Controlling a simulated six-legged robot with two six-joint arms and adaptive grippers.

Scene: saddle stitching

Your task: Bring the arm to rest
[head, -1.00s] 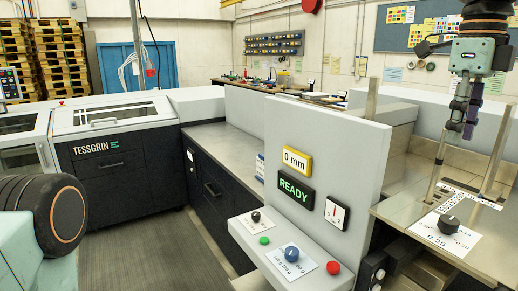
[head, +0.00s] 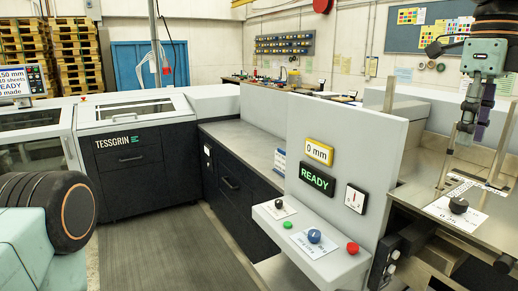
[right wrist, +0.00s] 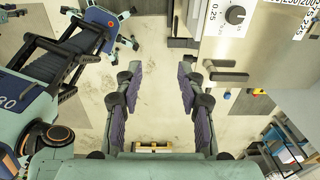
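My right gripper (head: 467,134) hangs fingers down at the upper right of the head view, above the steel surface with the dial. The right wrist view shows its two purple-padded fingers spread wide with nothing between them (right wrist: 158,95). Pale floor shows between and beyond the fingers. The control dial (head: 458,205) on its white card is below the gripper in the head view and at the top of the wrist view (right wrist: 235,15). My left gripper is not in view; only part of my left arm shows at the left edge.
The grey panel (head: 370,140) with "0 mm" and a green READY display (head: 317,180) stands in the middle. Its ledge carries a blue knob (head: 314,236) and a red button (head: 352,247). The TESSGRIN machine (head: 130,150) stands at left. The floor (head: 165,250) in front is clear.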

